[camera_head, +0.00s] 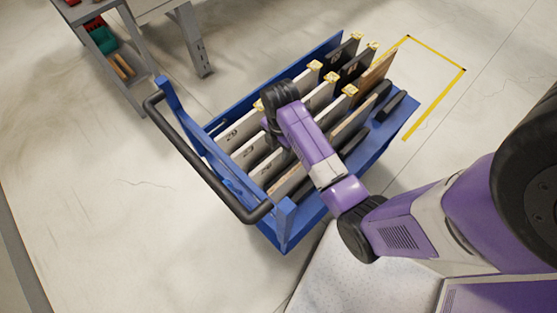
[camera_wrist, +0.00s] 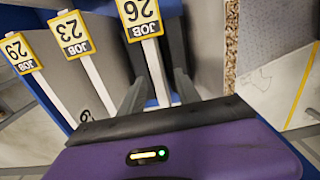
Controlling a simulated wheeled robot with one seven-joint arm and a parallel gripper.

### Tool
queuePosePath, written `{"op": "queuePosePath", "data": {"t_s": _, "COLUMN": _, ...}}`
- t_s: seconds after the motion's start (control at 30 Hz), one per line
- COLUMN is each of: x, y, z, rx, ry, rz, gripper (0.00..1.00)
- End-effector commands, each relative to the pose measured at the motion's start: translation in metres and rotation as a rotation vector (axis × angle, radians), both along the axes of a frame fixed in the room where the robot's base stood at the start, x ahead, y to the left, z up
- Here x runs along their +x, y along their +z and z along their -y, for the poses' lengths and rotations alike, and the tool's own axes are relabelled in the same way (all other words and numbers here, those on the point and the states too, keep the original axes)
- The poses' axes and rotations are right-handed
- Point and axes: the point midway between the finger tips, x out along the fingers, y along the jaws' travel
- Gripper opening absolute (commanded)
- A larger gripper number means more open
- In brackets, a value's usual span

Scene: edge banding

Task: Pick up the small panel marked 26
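The panel marked 26 (camera_wrist: 156,70) shows in the wrist view as a pale upright edge with a yellow-framed "JOB 26" tag at its top end. My gripper (camera_wrist: 159,90) is open, with one dark finger on each side of this edge. Whether either finger touches the panel I cannot tell. In the head view my gripper (camera_head: 272,124) is low over the panels in the cart, with its fingertips hidden by my wrist.
A blue cart (camera_head: 188,125) with a black handle (camera_head: 205,172) holds several upright panels close together. In the wrist view, panels tagged 23 (camera_wrist: 97,82) and 29 (camera_wrist: 50,92) stand to the left, and a chipboard-edged panel (camera_wrist: 231,45) to the right. A grey workbench (camera_head: 190,38) stands behind.

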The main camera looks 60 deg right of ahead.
Motion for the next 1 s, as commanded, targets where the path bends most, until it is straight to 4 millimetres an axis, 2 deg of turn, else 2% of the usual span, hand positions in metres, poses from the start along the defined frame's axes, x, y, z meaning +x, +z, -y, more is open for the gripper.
{"op": "queuePosePath", "data": {"t_s": 0.33, "x": 0.003, "y": -0.045, "z": -0.002, "rx": 0.002, "ry": -0.001, "rz": -0.002, "gripper": 0.39}}
{"op": "queuePosePath", "data": {"t_s": 0.63, "x": 0.003, "y": -0.05, "z": -0.002, "rx": -0.001, "ry": -0.001, "rz": 0.002, "gripper": 0.39}}
{"op": "queuePosePath", "data": {"t_s": 0.67, "x": 0.003, "y": -0.05, "z": -0.002, "rx": -0.001, "ry": -0.001, "rz": 0.002, "gripper": 0.37}}
{"op": "queuePosePath", "data": {"t_s": 0.8, "x": 0.003, "y": -0.05, "z": -0.002, "rx": -0.001, "ry": -0.001, "rz": 0.002, "gripper": 0.1}}
{"op": "queuePosePath", "data": {"t_s": 0.87, "x": 0.003, "y": -0.05, "z": -0.002, "rx": -0.001, "ry": -0.001, "rz": 0.002, "gripper": 0.0}}
{"op": "queuePosePath", "data": {"t_s": 1.0, "x": 0.003, "y": -0.05, "z": -0.002, "rx": 0.0, "ry": -0.001, "rz": 0.001, "gripper": 0.0}}
